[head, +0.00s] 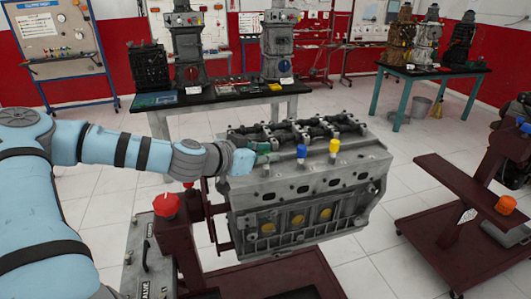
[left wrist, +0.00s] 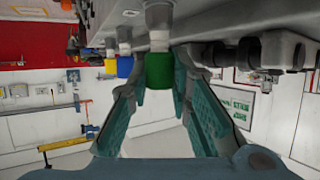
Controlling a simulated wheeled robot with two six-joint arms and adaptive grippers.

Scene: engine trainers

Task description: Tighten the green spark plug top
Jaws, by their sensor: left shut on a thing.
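The engine block (head: 300,195) stands on a dark red stand, with a row of spark plug tops along its upper edge. My left gripper (head: 258,154) reaches in from the left at the left end of this row. In the left wrist view, which looks upside down, the green spark plug top (left wrist: 158,72) sits between the fingers (left wrist: 162,75), on a light-coloured plug body. The gripper is shut on it. The blue top (head: 301,151) and the yellow top (head: 334,145) stand upright to the right, apart from the gripper. My right gripper is out of view.
A red knob (head: 166,205) on the stand is below my left forearm. A second dark red stand with an orange knob (head: 505,204) is at the right. Tables with engine parts (head: 277,50) stand behind. White floor lies between.

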